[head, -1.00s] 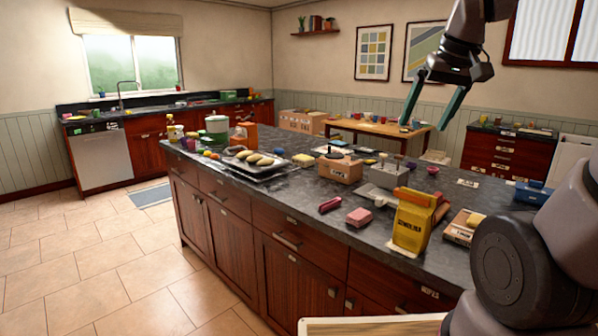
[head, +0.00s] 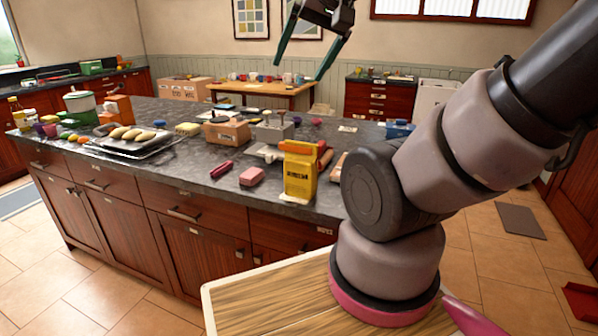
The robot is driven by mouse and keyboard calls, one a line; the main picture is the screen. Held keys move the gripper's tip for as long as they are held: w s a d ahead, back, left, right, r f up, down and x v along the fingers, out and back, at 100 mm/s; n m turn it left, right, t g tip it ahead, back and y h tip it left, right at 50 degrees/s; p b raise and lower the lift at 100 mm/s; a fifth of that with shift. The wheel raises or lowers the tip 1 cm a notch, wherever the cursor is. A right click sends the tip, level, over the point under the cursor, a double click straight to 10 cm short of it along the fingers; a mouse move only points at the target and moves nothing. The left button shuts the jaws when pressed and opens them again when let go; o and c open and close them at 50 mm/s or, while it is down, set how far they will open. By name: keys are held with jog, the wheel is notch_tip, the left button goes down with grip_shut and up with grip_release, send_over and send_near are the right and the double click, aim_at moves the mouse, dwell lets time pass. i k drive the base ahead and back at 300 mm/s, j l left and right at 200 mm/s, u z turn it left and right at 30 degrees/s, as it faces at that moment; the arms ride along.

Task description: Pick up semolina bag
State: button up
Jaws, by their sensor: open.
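The semolina bag (head: 299,177) is a yellow bag with dark lettering and an orange top. It stands upright near the front edge of the dark island counter (head: 215,207), towards its right end. My gripper (head: 303,72) is at the top of the head view, its two green fingers spread wide and empty. It hangs in the air well above the counter, apart from the bag. My arm fills the right side, close to the bag in the picture.
A pink block (head: 252,177) and a dark red item (head: 221,169) lie left of the bag. A cardboard box (head: 227,133) and a grey metal holder (head: 275,131) stand behind. A baking tray (head: 150,148) with loaves lies further left. A wooden surface (head: 265,298) is in front.

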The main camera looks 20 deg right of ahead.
aim_at(300, 171)
jog(key=k+z, duration=0.2)
jog(key=z, duration=0.2)
jog(key=k+l+z, duration=0.15)
jog(key=z, duration=0.3)
